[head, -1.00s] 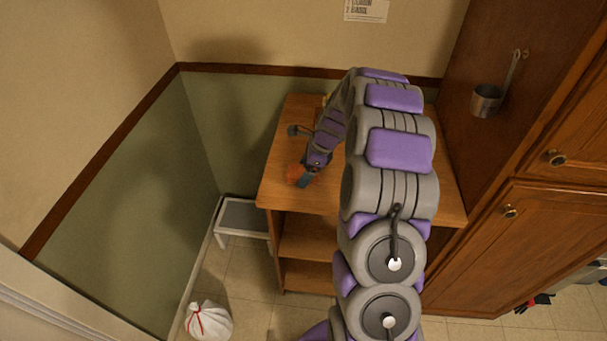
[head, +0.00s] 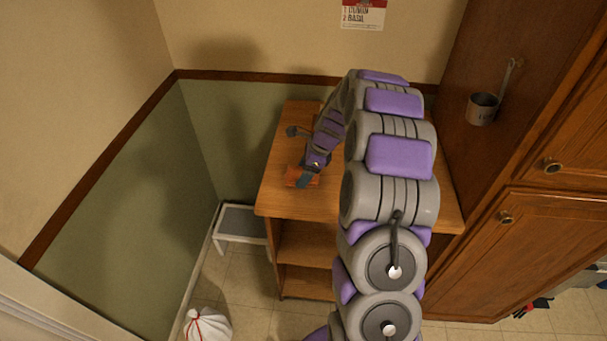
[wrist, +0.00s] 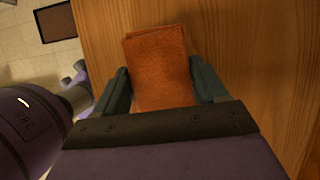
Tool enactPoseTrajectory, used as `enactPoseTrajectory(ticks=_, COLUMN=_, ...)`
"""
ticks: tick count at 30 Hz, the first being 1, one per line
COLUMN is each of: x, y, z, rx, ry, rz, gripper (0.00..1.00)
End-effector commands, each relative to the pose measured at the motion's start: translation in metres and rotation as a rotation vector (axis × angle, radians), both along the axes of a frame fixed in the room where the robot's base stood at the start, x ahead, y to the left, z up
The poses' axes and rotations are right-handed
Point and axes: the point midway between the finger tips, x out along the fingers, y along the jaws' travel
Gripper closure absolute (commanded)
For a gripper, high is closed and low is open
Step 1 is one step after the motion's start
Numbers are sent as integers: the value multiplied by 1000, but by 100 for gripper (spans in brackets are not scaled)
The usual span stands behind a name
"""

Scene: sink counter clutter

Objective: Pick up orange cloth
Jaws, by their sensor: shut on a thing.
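The orange cloth (wrist: 158,65) is a flat, folded rectangle. In the wrist view it lies between the two dark fingers of my gripper (wrist: 160,90), and its near end is hidden by the gripper body. My gripper is shut on it. In the head view the orange cloth (head: 293,177) shows as a small patch at the tip of my gripper (head: 303,180), over the left front part of the wooden counter (head: 330,205). I cannot tell whether the cloth touches the counter top.
Open shelves (head: 305,238) are under the counter. A low grey stool (head: 242,222) stands to its left, and a white bag with red ties (head: 208,325) is on the floor. A metal cup (head: 482,108) hangs on the cabinet side at right. My arm hides much of the counter.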

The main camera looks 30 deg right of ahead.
Motion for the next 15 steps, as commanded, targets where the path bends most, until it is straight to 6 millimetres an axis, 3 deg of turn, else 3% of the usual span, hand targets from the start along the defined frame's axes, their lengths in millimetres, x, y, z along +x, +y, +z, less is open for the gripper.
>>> enactPoseTrajectory(ticks=3, x=-1, y=-1, z=16, rx=-1, ry=-2, rz=-1, gripper=58)
enactPoseTrajectory(ticks=7, x=-21, y=-9, z=16, rx=-1, ry=-1, rz=-4, gripper=58)
enactPoseTrajectory(ticks=14, x=-74, y=-28, z=22, rx=3, ry=1, rz=-6, gripper=58)
enactPoseTrajectory(ticks=15, x=-84, y=-32, z=23, rx=3, ry=1, rz=-5, gripper=65)
